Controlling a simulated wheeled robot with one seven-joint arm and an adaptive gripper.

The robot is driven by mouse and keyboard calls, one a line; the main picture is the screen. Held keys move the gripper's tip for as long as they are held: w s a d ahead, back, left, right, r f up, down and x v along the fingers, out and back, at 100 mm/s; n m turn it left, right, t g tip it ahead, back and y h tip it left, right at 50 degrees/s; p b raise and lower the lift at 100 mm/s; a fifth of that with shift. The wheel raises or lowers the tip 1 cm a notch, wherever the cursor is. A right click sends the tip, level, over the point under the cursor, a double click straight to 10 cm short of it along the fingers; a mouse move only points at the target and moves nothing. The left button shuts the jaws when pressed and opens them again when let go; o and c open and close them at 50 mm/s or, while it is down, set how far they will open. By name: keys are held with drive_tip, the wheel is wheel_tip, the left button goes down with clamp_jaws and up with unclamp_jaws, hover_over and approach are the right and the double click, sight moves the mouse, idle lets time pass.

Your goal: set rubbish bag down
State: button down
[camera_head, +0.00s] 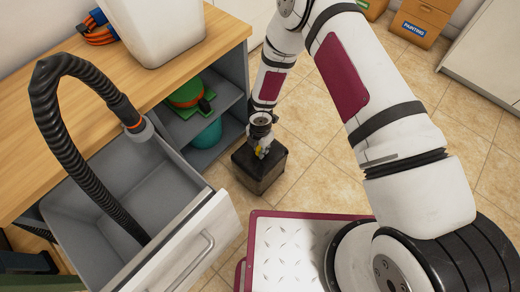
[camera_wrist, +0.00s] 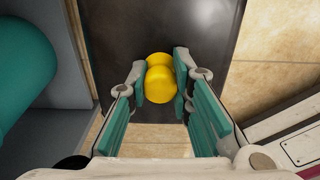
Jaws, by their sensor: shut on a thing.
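The rubbish bag is a dark, boxy bag (camera_head: 258,172) with a yellow knot on top. It is upright at the tiled floor beside the shelf unit; I cannot tell whether its underside touches the tiles. In the wrist view its dark top (camera_wrist: 165,28) fills the upper middle, with the yellow knot (camera_wrist: 160,78) between the teal finger pads. My gripper (camera_head: 262,149) points down over the bag and is shut on the knot. In the head view the fingers partly hide the knot.
An open grey drawer (camera_head: 112,185) juts out left of the bag, with a black hose (camera_head: 75,150) hanging into it. The shelf (camera_head: 215,95) beside the bag holds green and teal things. Bare tiles (camera_head: 320,130) lie to the right. Boxes (camera_head: 420,20) stand at the back.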

drive_tip(key=shift+f, duration=0.1)
drive_tip(key=c, duration=1.4)
unclamp_jaws()
drive_tip(key=shift+c, duration=0.2)
wheel_tip(320, 180, up, 12)
drive_tip(key=p, duration=0.5)
